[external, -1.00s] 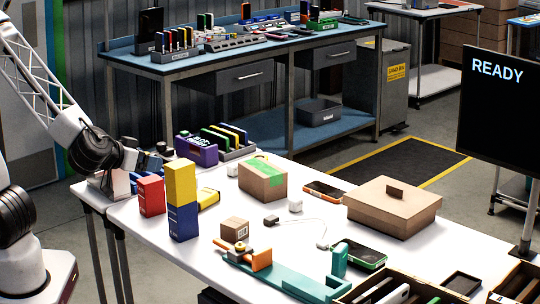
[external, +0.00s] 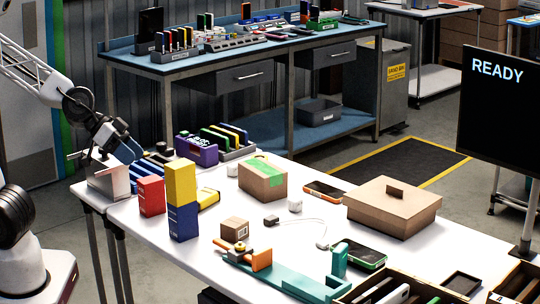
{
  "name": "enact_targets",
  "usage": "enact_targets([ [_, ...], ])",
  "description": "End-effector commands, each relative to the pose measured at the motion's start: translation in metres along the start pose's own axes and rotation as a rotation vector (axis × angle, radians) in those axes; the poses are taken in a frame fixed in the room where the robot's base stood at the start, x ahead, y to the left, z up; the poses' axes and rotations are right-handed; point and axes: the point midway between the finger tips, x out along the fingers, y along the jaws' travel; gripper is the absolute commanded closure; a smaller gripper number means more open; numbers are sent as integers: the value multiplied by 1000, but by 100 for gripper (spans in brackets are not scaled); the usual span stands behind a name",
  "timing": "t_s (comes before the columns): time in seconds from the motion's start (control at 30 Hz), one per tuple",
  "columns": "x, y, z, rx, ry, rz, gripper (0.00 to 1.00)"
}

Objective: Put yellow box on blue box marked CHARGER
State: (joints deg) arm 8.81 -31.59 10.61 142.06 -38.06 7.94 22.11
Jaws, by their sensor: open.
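The yellow box (external: 181,183) stands upright on top of a dark blue box (external: 183,222) at the left of the white table. Their edges look roughly lined up, and no tilt shows. Lettering on the blue box is too small to read. My gripper (external: 130,150) is open and empty. It is up and to the left of the yellow box in the picture, clear of the stack, above the table's far left corner.
A red box (external: 151,195) stands close left of the stack, and a yellow item (external: 208,198) lies behind it on the right. A small carton (external: 234,230) and a taped carton (external: 263,180) stand farther right. A purple case (external: 196,150) is behind.

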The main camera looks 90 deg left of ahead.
Motion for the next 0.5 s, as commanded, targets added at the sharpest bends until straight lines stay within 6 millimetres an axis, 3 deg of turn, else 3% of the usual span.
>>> enact_targets([
  [0.23,-39,-17,38,73,-263,-7,22],
  [0.5,-89,-54,77,114,-535,-144,22],
])
